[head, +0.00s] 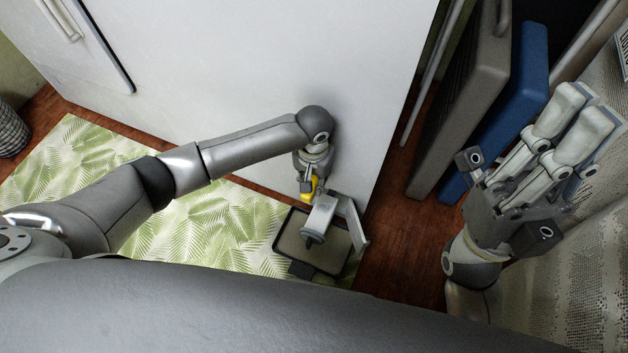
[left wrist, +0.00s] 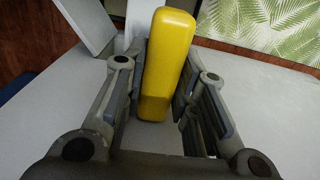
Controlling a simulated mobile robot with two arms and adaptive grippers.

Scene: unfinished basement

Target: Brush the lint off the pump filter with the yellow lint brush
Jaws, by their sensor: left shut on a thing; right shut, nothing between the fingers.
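My left gripper (head: 308,178) is shut on the yellow lint brush (head: 309,190), beside the white appliance front. In the left wrist view the yellow brush (left wrist: 168,62) stands between the two fingers, its far end pointing away from the palm. Just below the brush in the head view is a grey piece with a round dark knob (head: 316,222), which looks like the pump filter. I cannot tell whether the brush touches it, and no lint can be made out. My right gripper (head: 577,118) is shut and empty at the far right.
A dark-rimmed shallow tray (head: 342,262) lies under the filter on the green leaf-patterned mat (head: 215,220). A small pale flap (head: 352,222) stands beside it. The white appliance (head: 250,75) is close behind. Grey (head: 462,100) and blue (head: 508,110) panels lean at the right.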

